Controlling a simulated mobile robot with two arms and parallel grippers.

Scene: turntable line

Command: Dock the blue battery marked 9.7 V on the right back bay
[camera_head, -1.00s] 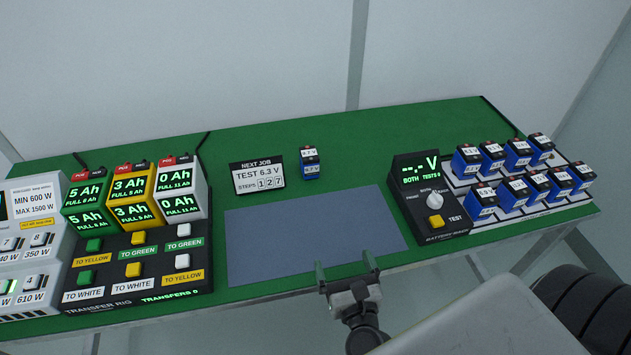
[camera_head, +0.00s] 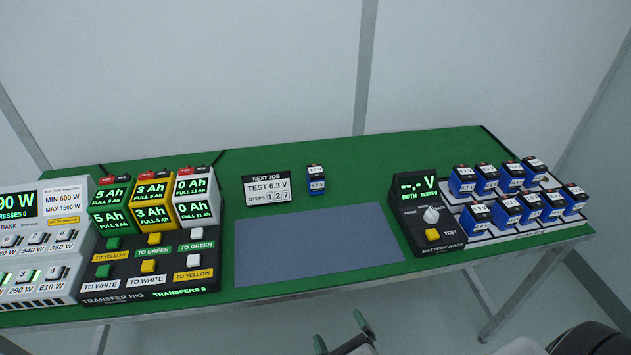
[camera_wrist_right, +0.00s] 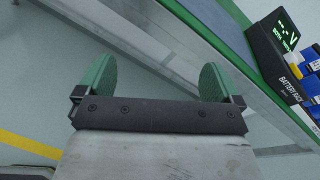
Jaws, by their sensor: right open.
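A single blue battery (camera_head: 316,180) with a white label stands alone on the green table; the label appears to end in .7 V, but its first digit is too small to read. The battery rack (camera_head: 432,246) stands at the right and holds two rows of blue batteries. At the right end of its back row, a pale bare spot (camera_head: 551,183) shows beyond the last battery. My right gripper (camera_head: 340,331) is open and empty, in front of the table's near edge. It also shows open in the right wrist view (camera_wrist_right: 156,80). My left gripper is not in view.
A blue-grey mat (camera_head: 315,246) lies clear in the middle of the table. A job card (camera_head: 267,189) stands left of the lone battery. The transfer rig (camera_head: 150,283) and a power bank panel (camera_head: 40,262) fill the left side.

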